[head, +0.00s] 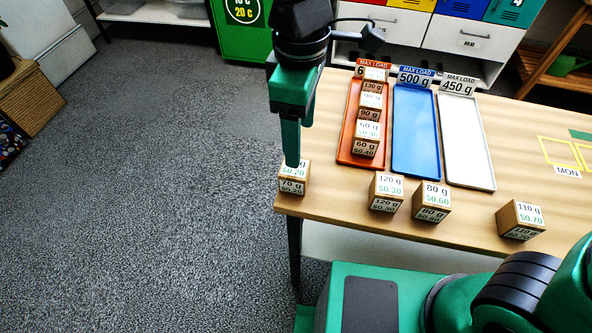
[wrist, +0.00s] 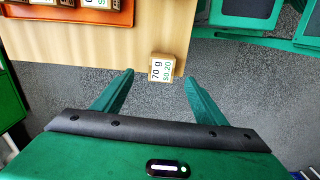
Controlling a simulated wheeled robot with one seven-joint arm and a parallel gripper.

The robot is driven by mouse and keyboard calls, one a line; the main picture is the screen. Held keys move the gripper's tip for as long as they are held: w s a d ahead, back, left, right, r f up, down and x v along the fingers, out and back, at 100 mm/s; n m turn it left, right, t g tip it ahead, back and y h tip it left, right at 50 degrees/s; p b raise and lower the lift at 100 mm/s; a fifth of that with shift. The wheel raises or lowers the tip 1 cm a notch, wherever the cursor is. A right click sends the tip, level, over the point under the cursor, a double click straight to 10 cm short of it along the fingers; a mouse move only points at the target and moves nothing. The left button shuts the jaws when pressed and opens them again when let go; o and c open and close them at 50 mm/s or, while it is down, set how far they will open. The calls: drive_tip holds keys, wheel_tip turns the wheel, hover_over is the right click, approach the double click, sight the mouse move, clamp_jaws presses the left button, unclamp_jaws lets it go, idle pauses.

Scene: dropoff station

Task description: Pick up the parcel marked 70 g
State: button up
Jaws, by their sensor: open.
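The parcel marked 70 g (head: 292,186) is a small brown box with a white label, also reading $0.20, at the left front corner of the wooden table. Its upper face is partly hidden by my gripper (head: 292,163) in the head view. In the wrist view the 70 g parcel (wrist: 163,68) sits at the table edge, ahead of and between the fingertips. My gripper (wrist: 159,76) is open and empty there, with the green fingers spread wide on either side. The fingers appear short of the parcel and not touching it.
Parcels of 120 g (head: 386,191), 80 g (head: 431,201) and 110 g (head: 520,219) stand along the table (head: 330,199). Behind them lie a red tray (head: 344,157) with several parcels, an empty blue tray (head: 415,130) and an empty white tray (head: 464,140).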

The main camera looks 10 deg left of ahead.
hover_over(295, 176)
drive_tip(key=w, duration=0.2)
drive_tip(key=f, duration=0.5)
drive_tip(key=shift+s+a, duration=0.1)
drive_tip(key=shift+a, duration=0.15)
drive_tip(key=shift+w+f, duration=0.2)
drive_tip(key=shift+f, duration=2.75)
drive_tip(key=c, duration=1.1)
